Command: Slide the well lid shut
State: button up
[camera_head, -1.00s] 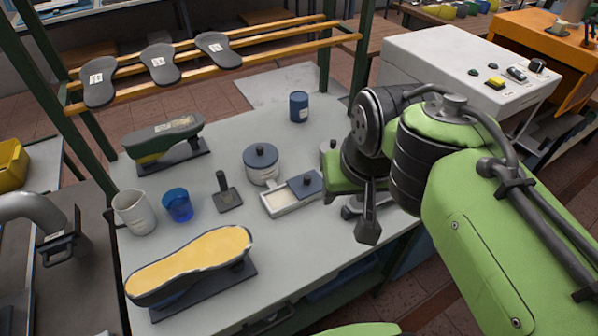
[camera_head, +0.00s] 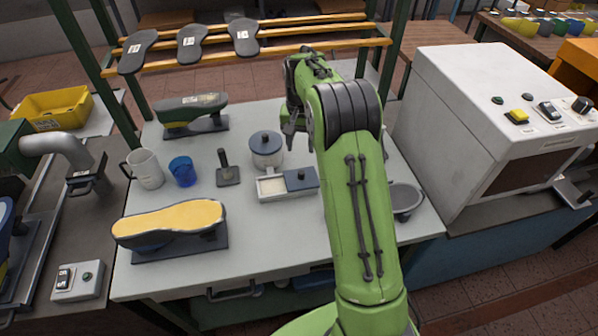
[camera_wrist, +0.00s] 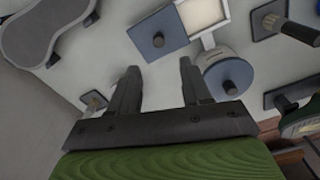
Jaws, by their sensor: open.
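The well (camera_head: 272,196) is a pale rectangular box on the table. Its blue-grey lid (camera_head: 297,184) with a dark knob covers the right part, leaving the left part open with cream contents showing. In the wrist view the lid (camera_wrist: 158,52) and part of the well (camera_wrist: 227,9) are at the top. My gripper (camera_wrist: 158,70) is open and empty, its fingertips pointing toward the lid, just short of the knob in that picture. In the head view my gripper (camera_head: 290,128) is behind the well, partly hidden by my arm. I see no contact with the lid.
A round lidded pot (camera_head: 266,158) stands close behind the well; it also shows right of my fingers in the wrist view (camera_wrist: 212,70). A dark handled tool (camera_head: 227,172), blue cup (camera_head: 183,171) and white mug (camera_head: 148,170) stand left. A grey dish (camera_head: 405,197) lies right.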

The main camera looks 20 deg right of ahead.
aim_at(301, 172)
jog(key=f, duration=0.6)
jog(key=f+b, duration=0.1)
jog(key=f, duration=0.4)
jog(key=shift+d+f, duration=0.2)
jog(key=shift+f, duration=0.15)
jog(key=shift+c, duration=0.3)
grip_shut()
jog(key=shift+a, duration=0.1)
